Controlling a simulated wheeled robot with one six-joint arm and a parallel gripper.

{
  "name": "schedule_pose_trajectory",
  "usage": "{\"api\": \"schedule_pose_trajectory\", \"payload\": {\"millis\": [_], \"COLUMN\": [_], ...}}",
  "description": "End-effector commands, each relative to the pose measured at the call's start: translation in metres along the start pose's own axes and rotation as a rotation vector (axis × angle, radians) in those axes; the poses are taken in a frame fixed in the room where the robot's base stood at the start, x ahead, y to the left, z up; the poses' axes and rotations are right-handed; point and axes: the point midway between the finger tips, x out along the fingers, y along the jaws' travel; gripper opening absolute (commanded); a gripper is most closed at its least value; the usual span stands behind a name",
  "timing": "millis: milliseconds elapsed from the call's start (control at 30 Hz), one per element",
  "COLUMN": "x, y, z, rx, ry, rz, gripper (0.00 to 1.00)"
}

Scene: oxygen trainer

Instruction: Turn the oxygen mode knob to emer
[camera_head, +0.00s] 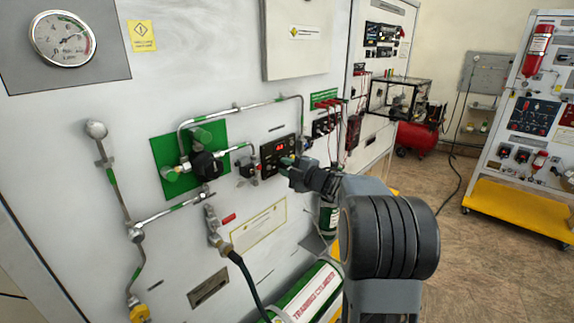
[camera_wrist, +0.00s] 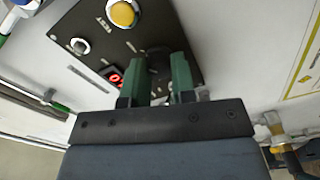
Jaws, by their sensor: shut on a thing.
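The black oxygen panel (camera_head: 278,151) with a red lit display is on the white wall of the trainer, and my gripper (camera_head: 288,162) is right at its lower right part. In the wrist view the panel (camera_wrist: 93,48) is tilted and shows a yellow round button and a small pale switch. The green fingers of my gripper (camera_wrist: 161,62) stand on both sides of a dark knob (camera_wrist: 158,64) and are shut on it. The knob is mostly hidden between the fingers, so its pointer and the emer mark cannot be read.
Pipes and a black regulator (camera_head: 206,165) on a green plate are left of the panel. A hose hangs below them. A green training cylinder (camera_head: 305,297) lies low in front. Small instruments with red leads (camera_head: 326,103) are close on the right. Open floor lies farther right.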

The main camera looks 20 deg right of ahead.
Motion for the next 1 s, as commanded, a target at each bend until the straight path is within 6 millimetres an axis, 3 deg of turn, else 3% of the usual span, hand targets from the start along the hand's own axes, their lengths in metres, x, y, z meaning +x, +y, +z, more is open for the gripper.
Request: {"api": "schedule_pose_trajectory", "payload": {"millis": [633,667,900,1000], "x": [-0.0002,-0.0002,-0.0001,-0.0001], "y": [0.0011,0.0011,0.0006,0.0004], "z": [0.0004,0.0004,0.0003,0.0002], "rx": [0.047,0.047,0.047,0.047], "ry": [-0.001,-0.001,-0.001,0.0], "rz": [0.003,0.003,0.002,0.001], "gripper": [0.01,0.25,0.48,0.5]}}
